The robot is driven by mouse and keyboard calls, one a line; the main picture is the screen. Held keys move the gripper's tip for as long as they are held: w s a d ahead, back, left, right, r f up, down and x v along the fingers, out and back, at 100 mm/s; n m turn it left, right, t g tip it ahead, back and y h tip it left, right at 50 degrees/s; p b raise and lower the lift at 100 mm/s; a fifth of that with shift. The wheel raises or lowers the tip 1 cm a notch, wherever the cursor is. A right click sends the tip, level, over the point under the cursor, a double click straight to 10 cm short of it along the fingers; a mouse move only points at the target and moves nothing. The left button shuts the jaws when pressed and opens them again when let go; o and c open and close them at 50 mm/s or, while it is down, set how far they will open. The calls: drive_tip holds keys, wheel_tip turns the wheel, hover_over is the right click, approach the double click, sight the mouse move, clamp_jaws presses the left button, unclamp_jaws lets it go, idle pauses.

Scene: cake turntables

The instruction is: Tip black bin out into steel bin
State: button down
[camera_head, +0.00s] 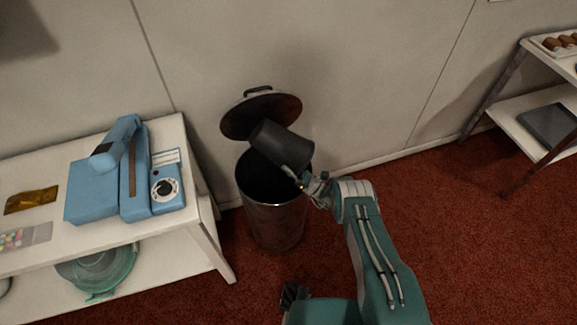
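The steel bin (273,222) stands on the floor against the wall, with its round lid (237,122) raised open behind it. The black bin (277,145) is held tilted over the steel bin's opening, in front of the lid. Its inside and any contents are hidden from this view. My gripper (300,178) is at the lower right end of the black bin, closed around its edge. My arm reaches in from the lower right.
A white table (95,230) at the left holds a blue machine (130,185), with a green round item (98,272) on its lower shelf. A shelf unit (515,100) stands at the far right. Red carpet between is mostly clear. A small dark object (292,295) shows beside my arm's base.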

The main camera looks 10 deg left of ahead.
drive_tip(key=shift+f, duration=0.5)
drive_tip(key=shift+d+r, duration=0.1)
drive_tip(key=shift+r, duration=0.85)
wheel_tip(320, 180, down, 2)
drive_tip(key=shift+r, duration=0.1)
